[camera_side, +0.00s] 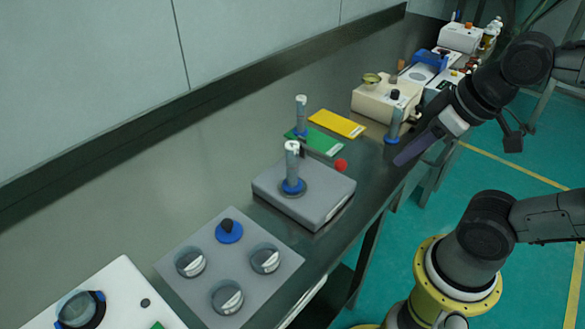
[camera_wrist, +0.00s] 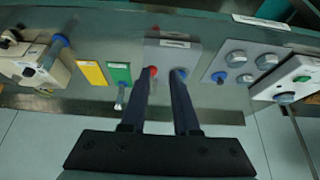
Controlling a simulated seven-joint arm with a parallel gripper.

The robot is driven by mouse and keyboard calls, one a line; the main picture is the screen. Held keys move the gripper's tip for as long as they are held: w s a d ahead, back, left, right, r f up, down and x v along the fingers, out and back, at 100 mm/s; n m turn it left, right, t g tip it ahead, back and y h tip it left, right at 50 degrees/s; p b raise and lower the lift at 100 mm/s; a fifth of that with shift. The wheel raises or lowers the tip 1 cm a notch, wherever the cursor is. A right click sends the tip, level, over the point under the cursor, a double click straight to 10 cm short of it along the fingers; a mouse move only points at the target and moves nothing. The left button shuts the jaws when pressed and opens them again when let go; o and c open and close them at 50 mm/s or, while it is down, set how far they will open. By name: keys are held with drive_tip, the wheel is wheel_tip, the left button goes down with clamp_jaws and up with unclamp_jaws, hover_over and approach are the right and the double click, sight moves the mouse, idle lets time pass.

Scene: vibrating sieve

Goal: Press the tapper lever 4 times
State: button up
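A grey box unit (camera_side: 318,207) stands on the bench, with an upright grey cylinder (camera_side: 292,165) in a blue ring on its top. A red ball knob (camera_side: 341,165) shows at its far side, likely the end of the tapper lever; the lever's arm is not clear. My gripper (camera_side: 398,161) is in the air by the bench's front edge, right of the box and apart from it. In the wrist view my gripper (camera_wrist: 162,82) has two dark fingers with a gap between them and nothing held. The red knob (camera_wrist: 153,72) and the box (camera_wrist: 165,53) show beyond the fingertips.
A green pad (camera_side: 322,143) with a second cylinder (camera_side: 301,115) and a yellow pad (camera_side: 336,123) lie behind the box. A beige machine (camera_side: 375,103) stands farther back. A knob panel (camera_side: 240,237) and white box (camera_side: 130,285) are nearer.

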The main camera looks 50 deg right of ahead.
clamp_jaws()
idle(1.4)
